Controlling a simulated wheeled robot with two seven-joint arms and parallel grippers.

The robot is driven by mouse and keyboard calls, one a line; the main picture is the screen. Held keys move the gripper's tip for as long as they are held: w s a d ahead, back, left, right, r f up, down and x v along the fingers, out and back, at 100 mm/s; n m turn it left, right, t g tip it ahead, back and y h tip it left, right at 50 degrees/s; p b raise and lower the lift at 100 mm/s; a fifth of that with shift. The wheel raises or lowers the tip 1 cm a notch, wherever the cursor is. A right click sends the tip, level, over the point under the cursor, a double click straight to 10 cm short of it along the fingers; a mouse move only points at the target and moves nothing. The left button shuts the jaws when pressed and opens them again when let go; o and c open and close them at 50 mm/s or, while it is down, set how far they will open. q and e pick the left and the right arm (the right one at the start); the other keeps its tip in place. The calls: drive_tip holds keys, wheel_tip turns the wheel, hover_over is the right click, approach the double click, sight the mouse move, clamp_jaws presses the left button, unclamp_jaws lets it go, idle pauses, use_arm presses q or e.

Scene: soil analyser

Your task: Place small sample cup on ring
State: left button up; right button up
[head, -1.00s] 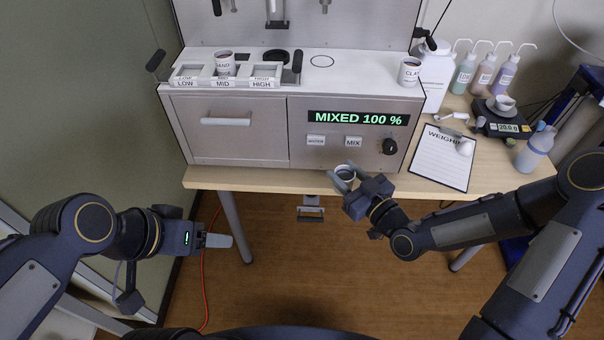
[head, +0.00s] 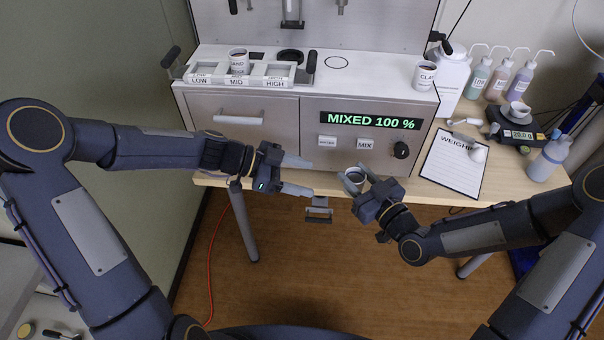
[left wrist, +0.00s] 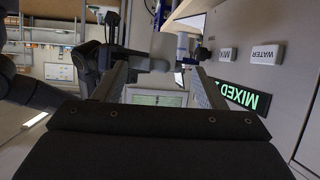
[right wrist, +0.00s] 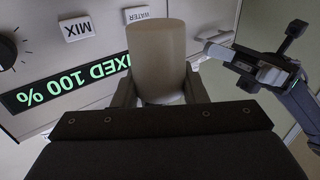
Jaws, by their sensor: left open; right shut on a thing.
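The small sample cup (head: 353,175) is in my right gripper (head: 358,180), in front of the machine's front panel and near the table's front edge. In the right wrist view, the cup (right wrist: 158,60) is a plain beige cylinder between the two fingers. My left gripper (head: 308,176) is open and empty, to the left of the cup and apart from it, its fingers pointing towards it. The left gripper also shows in the right wrist view (right wrist: 232,50). A thin black ring outline (head: 336,62) lies bare on the machine top.
The LOW/MID/HIGH tray (head: 218,81) holds a labelled cup (head: 238,61). A CLAY cup (head: 424,76) stands at the machine top's right end. A clipboard (head: 452,170), scale (head: 512,131) and bottles (head: 498,80) are at right. The machine front (head: 320,104) reads "MIXED 100 %".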

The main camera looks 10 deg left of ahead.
use_arm(q)
drive_tip(key=x, duration=1.2)
drive_tip(key=shift+w+d, duration=0.25)
drive_tip(key=shift+w, duration=0.05)
drive_tip(key=c, duration=1)
use_arm(e)
drive_tip(key=o, duration=1)
